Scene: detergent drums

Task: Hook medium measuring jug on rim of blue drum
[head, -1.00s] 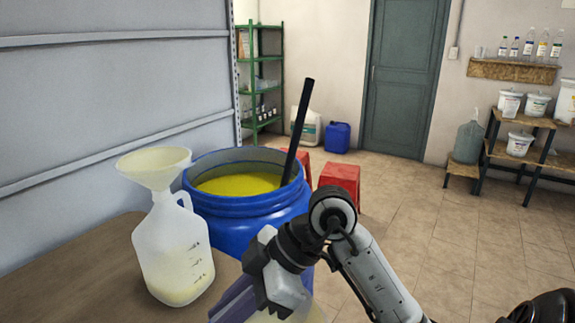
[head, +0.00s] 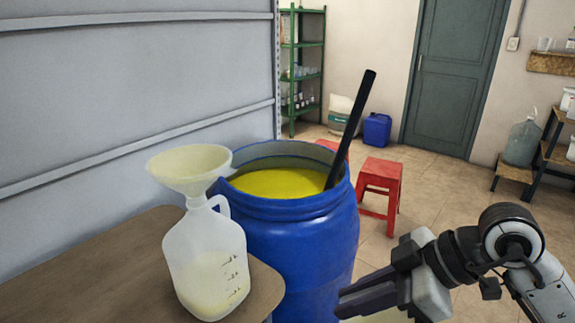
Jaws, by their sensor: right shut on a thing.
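The blue drum (head: 310,245) stands in the middle, open at the top, with yellow liquid (head: 280,183) inside. A black stick (head: 352,125) leans out over its right rim. My right gripper (head: 362,297) is at the lower right of the drum, below rim height in the picture, with its fingers pointing left. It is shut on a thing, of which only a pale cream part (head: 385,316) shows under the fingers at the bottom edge. I take this for the medium measuring jug; its shape and handle are out of view. My left gripper is not in view.
A white jug (head: 207,262) with a cream funnel (head: 190,168) in its mouth stands on a wooden table (head: 90,262), close to the drum's left side. A red stool (head: 380,180) is behind the drum. A door, a green shelf and a blue canister (head: 377,130) are farther back.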

